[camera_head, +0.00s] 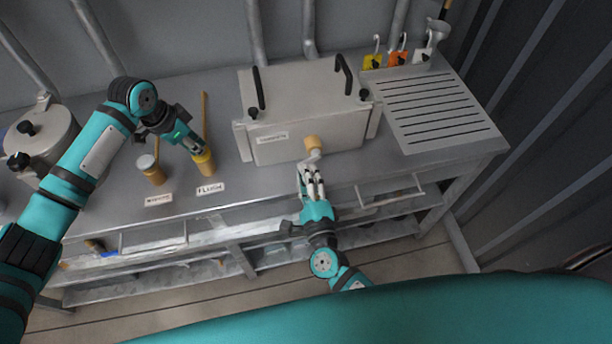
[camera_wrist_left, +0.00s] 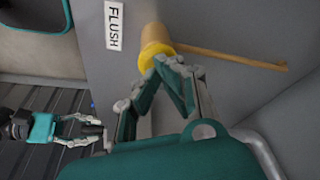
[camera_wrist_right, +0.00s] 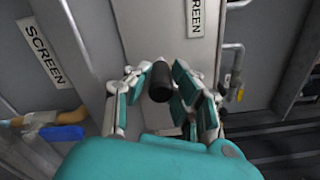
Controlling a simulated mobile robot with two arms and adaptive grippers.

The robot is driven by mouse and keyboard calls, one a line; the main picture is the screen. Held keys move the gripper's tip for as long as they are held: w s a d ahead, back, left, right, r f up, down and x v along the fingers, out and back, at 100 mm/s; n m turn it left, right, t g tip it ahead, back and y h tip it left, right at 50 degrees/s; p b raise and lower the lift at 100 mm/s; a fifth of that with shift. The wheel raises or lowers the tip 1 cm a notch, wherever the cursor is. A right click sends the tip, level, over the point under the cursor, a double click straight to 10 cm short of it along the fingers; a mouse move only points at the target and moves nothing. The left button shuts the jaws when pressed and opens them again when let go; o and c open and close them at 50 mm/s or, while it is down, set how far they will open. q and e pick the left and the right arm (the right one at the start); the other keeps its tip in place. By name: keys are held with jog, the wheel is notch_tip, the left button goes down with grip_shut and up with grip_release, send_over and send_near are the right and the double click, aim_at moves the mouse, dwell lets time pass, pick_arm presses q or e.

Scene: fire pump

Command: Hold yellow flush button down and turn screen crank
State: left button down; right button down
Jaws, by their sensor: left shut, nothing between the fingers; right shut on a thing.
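The yellow flush button (camera_head: 203,160) sits on a short tan post on the bench, behind the FLUSH label (camera_head: 210,189). In the left wrist view its yellow rim (camera_wrist_left: 148,58) shows at my left fingertips. My left gripper (camera_head: 197,150) is shut and empty, with its tips against the button top; how far the button is pressed I cannot tell. The screen crank (camera_head: 313,144) has a tan hub on the front of the grey metal box. My right gripper (camera_head: 309,175) is shut around the crank's black handle (camera_wrist_right: 160,82), which the fingers partly hide in the head view.
A second capped post (camera_head: 150,170) stands left of the flush button, and a round metal pot (camera_head: 42,138) stands further left. The grey box (camera_head: 300,100) has black handles on its lid. A slotted drain board (camera_head: 435,108) lies to the right.

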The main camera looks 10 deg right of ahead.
jog(key=c, duration=1.2)
grip_release()
jog(key=s, duration=1.2)
